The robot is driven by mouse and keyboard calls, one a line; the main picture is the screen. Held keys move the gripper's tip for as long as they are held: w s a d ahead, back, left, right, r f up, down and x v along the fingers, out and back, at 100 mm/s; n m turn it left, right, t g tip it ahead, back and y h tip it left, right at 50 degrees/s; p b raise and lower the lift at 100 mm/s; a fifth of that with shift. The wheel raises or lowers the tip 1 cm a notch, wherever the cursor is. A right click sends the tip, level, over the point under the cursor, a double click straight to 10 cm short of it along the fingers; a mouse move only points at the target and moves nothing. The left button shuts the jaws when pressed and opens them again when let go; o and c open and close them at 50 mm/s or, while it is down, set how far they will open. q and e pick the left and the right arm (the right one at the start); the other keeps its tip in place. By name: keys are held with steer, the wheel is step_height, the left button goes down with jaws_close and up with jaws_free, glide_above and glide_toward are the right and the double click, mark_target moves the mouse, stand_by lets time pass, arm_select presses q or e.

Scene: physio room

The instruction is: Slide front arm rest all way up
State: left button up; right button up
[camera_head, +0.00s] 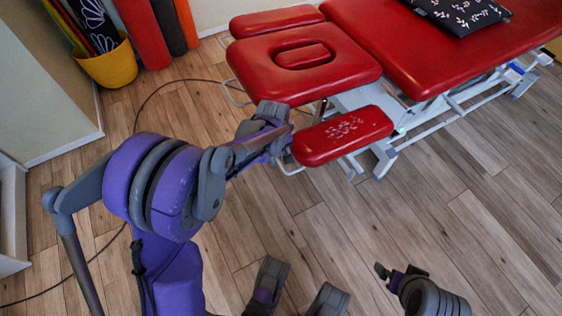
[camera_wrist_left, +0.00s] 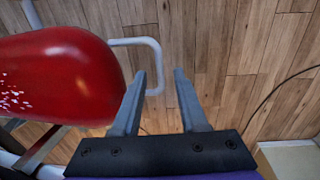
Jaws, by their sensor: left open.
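The front arm rest (camera_head: 342,135) is a red padded board with pale speckles, low at the near side of the red treatment table (camera_head: 300,65). A white tube loop (camera_head: 292,170) sticks out at its left end. My left gripper (camera_head: 284,152) is at that left end, partly hidden by its own wrist. In the left wrist view the arm rest (camera_wrist_left: 60,75) fills the left side. The white loop (camera_wrist_left: 152,62) is beside and just beyond the left fingertip.
A yellow pot (camera_head: 108,68) with rolled mats (camera_head: 145,30) stands at the upper left. A black patterned cushion (camera_head: 455,12) lies on the table. A dark cable (camera_head: 140,105) runs over the wooden floor. The floor right of the arm rest is clear.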

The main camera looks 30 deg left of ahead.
arm_select(q)
steer(key=shift+f, duration=0.75)
jaws_close()
stand_by(0.9)
